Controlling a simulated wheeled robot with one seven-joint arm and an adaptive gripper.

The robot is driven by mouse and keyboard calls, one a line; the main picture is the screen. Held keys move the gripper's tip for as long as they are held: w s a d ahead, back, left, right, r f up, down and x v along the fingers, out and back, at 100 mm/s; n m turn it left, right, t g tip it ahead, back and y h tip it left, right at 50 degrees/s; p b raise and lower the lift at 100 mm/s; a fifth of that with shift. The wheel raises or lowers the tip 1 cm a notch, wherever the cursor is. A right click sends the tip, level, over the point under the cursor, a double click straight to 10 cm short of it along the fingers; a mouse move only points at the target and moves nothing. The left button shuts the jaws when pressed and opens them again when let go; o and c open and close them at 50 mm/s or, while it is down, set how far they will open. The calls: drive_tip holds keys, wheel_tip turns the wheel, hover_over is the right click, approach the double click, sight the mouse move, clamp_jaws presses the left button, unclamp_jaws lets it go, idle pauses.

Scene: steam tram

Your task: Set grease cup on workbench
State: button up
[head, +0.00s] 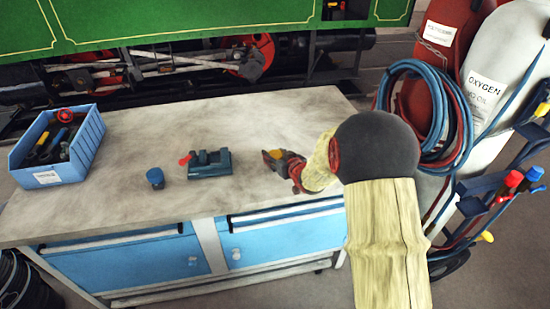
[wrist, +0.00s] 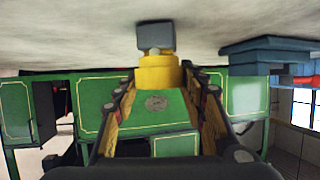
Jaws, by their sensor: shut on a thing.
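The grease cup appears to be the yellow round piece with a grey block at its end, which shows in the wrist view (wrist: 157,72). My gripper (head: 273,160) is shut on it, with a finger on either side of the yellow part. In the head view only a small yellow bit of the cup (head: 277,154) shows between the fingers. The workbench (head: 130,220) has a pale, worn top. My gripper is low over its right part. The cup's grey end is close to the bench top; I cannot tell whether they touch.
A blue vise (head: 210,163) with a red handle stands left of my gripper. A small blue-topped pot (head: 155,178) is further left. A blue bin (head: 88,150) of tools sits at the far left. Gas cylinders (head: 497,75) with hoses stand at right. The green tram (head: 200,18) is behind.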

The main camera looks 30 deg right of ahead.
idle(0.3)
drive_tip(key=o, duration=1)
drive_tip(key=shift+f, duration=0.2)
drive_tip(key=o, duration=0.4)
drive_tip(key=shift+o, duration=0.4)
